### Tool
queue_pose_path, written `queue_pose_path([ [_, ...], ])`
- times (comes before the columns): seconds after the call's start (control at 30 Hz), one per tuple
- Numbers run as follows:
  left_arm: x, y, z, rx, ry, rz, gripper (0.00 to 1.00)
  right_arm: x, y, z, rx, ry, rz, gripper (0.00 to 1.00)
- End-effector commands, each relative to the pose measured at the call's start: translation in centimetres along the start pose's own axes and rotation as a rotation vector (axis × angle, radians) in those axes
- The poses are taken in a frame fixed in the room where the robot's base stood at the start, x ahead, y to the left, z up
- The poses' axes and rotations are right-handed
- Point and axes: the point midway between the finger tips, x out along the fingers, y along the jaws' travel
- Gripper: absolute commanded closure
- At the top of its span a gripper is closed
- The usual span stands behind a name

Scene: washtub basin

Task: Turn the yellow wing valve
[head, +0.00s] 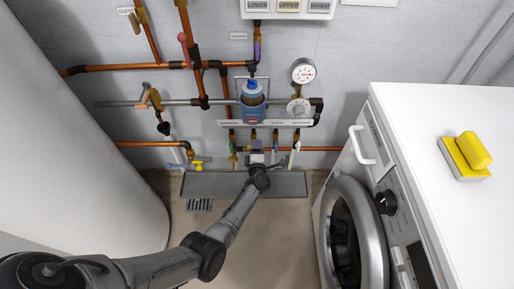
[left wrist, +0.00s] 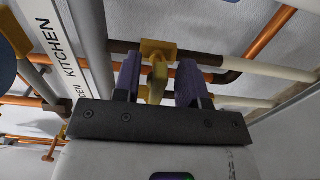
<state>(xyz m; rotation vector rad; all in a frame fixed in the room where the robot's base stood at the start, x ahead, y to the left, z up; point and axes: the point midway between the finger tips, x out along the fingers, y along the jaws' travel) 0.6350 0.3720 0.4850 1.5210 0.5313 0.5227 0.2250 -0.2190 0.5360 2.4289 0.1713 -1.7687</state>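My left gripper (head: 257,155) reaches up to the row of small valves under the labelled pipe manifold. In the left wrist view, its two purple-padded fingers (left wrist: 158,82) stand on either side of an ochre-yellow valve (left wrist: 156,76). Narrow gaps show between the valve and both pads, so the gripper looks open around it. The valve's upper part sits on a pipe just beyond the fingertips. In the head view the gripper covers this valve. My right gripper is not in view.
The manifold label strip (left wrist: 62,45) runs close to the left of the fingers. Copper pipes (head: 130,67), a blue-capped canister (head: 252,100) and a pressure gauge (head: 303,71) are on the wall.

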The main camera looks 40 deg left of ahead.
Motion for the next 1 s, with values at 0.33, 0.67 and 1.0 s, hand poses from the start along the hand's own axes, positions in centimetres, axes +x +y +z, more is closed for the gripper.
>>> queue_pose_path([
  [0.33, -2.7, 0.3, 0.0, 0.0, 0.0, -0.002, 0.62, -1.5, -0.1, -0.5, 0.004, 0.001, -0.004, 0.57],
  [0.67, -9.3, 0.2, 0.0, 0.0, -0.001, -0.003, 0.62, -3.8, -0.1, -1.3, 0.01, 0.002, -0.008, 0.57],
  [1.0, -13.2, 0.1, 0.0, 0.0, -0.001, -0.001, 0.62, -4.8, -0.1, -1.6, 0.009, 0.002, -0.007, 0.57],
])
